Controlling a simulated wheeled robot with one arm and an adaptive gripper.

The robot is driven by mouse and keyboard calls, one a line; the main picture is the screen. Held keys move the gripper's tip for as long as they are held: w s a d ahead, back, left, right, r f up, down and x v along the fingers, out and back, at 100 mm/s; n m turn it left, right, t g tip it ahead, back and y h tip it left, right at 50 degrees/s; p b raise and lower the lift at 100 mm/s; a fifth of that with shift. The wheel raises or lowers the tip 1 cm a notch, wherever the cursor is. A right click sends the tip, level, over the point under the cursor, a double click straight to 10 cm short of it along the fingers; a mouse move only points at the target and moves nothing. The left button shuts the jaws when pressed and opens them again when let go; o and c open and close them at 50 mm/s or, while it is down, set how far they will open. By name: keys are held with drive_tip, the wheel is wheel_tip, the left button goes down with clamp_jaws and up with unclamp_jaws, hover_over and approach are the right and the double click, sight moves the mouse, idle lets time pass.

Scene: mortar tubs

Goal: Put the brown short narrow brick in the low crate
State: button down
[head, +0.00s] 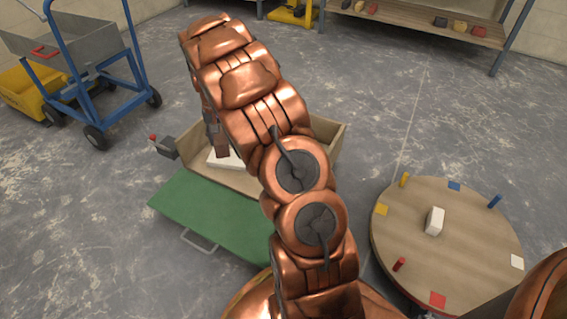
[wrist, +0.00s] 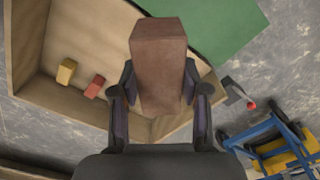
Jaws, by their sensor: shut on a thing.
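The brown brick (wrist: 160,62) is between the fingers of my gripper (wrist: 160,82) in the wrist view, which is shut on it. In the head view a small part of the brown brick (head: 222,149) shows beside my arm, over the low wooden crate (head: 325,132). The crate (wrist: 28,50) fills the left of the wrist view, behind the brick. A yellow brick (wrist: 66,71) and a red brick (wrist: 94,86) lie inside it. A white flat piece (head: 226,162) shows in the crate in the head view. My arm hides much of the crate there.
A green panel (head: 215,215) with a handle lies along the crate's near side. A grey part with a red knob (head: 164,146) sits at its left. A round table (head: 465,225) with a white block (head: 435,221) stands right. A blue cart (head: 95,75) stands far left.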

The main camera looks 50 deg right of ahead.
drive_tip(key=s+d+f+m+b, duration=0.1)
drive_tip(key=s+d+f+m, duration=0.35)
drive_tip(key=d+f, duration=0.45)
drive_tip(key=s+d+f+m, duration=0.3)
drive_tip(key=s+d+f, duration=0.3)
drive_tip(key=d+f, duration=0.25)
drive_tip(key=shift+n, duration=0.25)
drive_tip(key=shift+d+f+b, duration=0.15)
drive_tip(key=shift+f+b, duration=1.45)
drive_tip(key=shift+f, duration=3.85)
drive_tip(key=shift+f, duration=0.5)
drive_tip(key=shift+c, duration=2.4)
unclamp_jaws()
drive_tip(key=shift+r, duration=0.15)
